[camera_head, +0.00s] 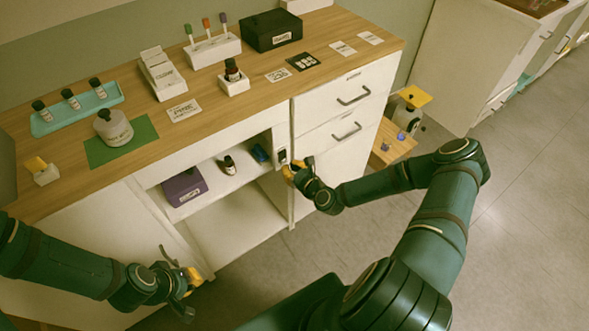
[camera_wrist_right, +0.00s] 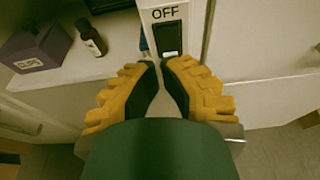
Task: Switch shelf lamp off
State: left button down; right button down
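The lamp switch is a white plate with a black rocker (camera_wrist_right: 168,38) under the word OFF; in the head view the switch (camera_head: 282,156) sits on the cabinet's upright beside the open shelf. My right gripper (camera_wrist_right: 160,66) has its yellow fingertips together, empty, just below the rocker in the wrist view; whether they touch it I cannot tell. In the head view the right gripper (camera_head: 294,168) is close to the switch. My left gripper (camera_head: 192,277) hangs low in front of the cabinet, holding nothing visible; its finger gap is unclear. The lamp itself is not visible.
The open shelf (camera_head: 222,182) holds a purple box (camera_head: 184,187), a dark bottle (camera_head: 229,165) and a blue item (camera_head: 260,154). Drawers (camera_head: 345,100) with handles are right of the switch. The wooden top (camera_head: 215,118) carries bottles, boxes and cards. The floor in front is clear.

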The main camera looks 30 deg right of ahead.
jog(key=r+p+v, duration=0.1)
jog(key=v, duration=0.8)
jog(key=shift+r, duration=0.4)
jog(key=shift+d, duration=0.1)
jog(key=s+a+f+n+g+y, duration=0.25)
jog(key=a+n+g+y, duration=0.3)
jog(key=a+n, duration=0.8)
jog(key=s+a+r+n+g+h, duration=0.2)
jog(key=s+a+n+g, duration=0.5)
jog(key=n, duration=1.3)
jog(key=shift+s+g+h, duration=0.35)
jog(key=shift+s, duration=0.3)
